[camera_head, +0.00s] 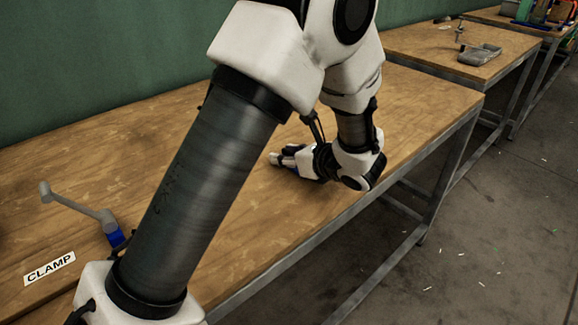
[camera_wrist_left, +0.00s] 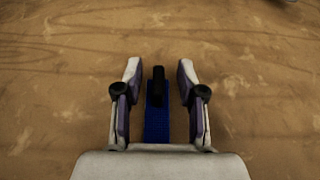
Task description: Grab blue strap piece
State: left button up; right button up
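The blue strap piece (camera_wrist_left: 157,122) lies on the wooden table, with a black part (camera_wrist_left: 158,82) at its far end, in the left wrist view. My left gripper (camera_wrist_left: 158,66) is open, its two fingers on either side of the strap piece with a gap on each side. In the head view my left gripper (camera_head: 274,160) is low over the table top, and only a little blue shows by it. I cannot tell how high the fingers are above the wood. The near end of the strap piece is hidden by the gripper body. My right gripper is not in view.
The wooden table (camera_head: 428,100) is mostly bare around the gripper. A grey-handled clamp (camera_head: 82,208) with a blue part and a CLAMP label (camera_head: 50,268) are at the left. Another table (camera_head: 415,45) holds a grey metal part (camera_head: 479,54). A green wall (camera_head: 100,60) runs behind.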

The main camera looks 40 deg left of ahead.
pick_arm(q)
jog(key=shift+s+d+r, duration=0.15)
jog(key=shift+d+r, duration=0.05)
jog(key=shift+r, duration=0.05)
jog(key=shift+c, duration=0.3)
jog(key=shift+d, duration=0.1)
jog(key=c, duration=0.6)
grip_shut()
